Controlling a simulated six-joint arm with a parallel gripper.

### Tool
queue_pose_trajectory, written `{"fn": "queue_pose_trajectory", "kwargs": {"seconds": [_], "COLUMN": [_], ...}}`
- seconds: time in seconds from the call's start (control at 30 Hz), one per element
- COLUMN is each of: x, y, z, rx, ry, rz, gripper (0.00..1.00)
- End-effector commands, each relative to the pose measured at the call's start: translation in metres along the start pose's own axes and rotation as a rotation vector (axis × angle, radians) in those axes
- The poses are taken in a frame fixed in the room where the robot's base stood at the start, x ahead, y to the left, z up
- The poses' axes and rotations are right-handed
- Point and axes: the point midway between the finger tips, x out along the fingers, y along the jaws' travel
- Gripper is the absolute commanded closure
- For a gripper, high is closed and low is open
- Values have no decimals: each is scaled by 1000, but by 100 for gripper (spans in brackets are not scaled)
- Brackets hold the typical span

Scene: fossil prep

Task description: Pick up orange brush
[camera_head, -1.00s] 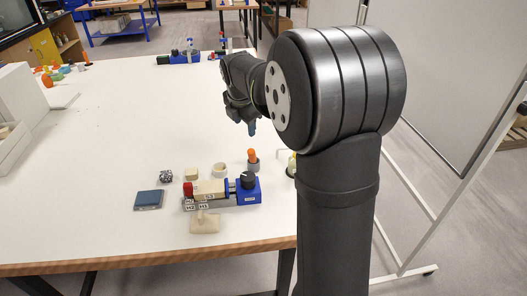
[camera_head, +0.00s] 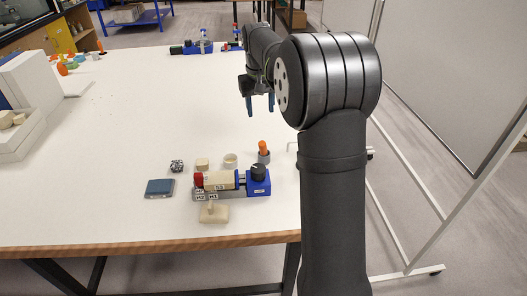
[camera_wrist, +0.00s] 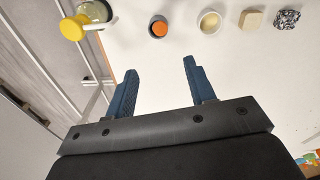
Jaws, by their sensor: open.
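The orange brush (camera_head: 263,147) stands upright in a small grey cup (camera_head: 264,158) near the front right of the white table. In the wrist view its round orange end (camera_wrist: 159,29) shows from above inside the cup's dark ring. My gripper (camera_head: 260,104) is above the table, farther back than the brush and apart from it. In the wrist view its two blue fingers (camera_wrist: 158,72) are spread wide with nothing between them, and the brush lies beyond the fingertips.
Close by are a cream ring cup (camera_head: 230,161), a beige block (camera_head: 202,163), a speckled rock (camera_head: 177,166), a blue vise (camera_head: 258,183) and a dark blue box (camera_head: 160,188). A yellow-topped item (camera_wrist: 72,28) stands beside the brush. The table's middle is clear.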

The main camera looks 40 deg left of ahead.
Motion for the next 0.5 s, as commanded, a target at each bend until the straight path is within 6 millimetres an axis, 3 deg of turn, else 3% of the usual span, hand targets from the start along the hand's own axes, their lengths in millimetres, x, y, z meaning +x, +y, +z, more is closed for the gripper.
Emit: {"fn": "queue_pose_trajectory", "kwargs": {"seconds": [0.2,0.5], "x": [-3,5], "y": [4,5], "z": [-3,-2], "rx": [379,553], "ry": [-52,-80], "rz": [-11,-10], "gripper": [50,50]}}
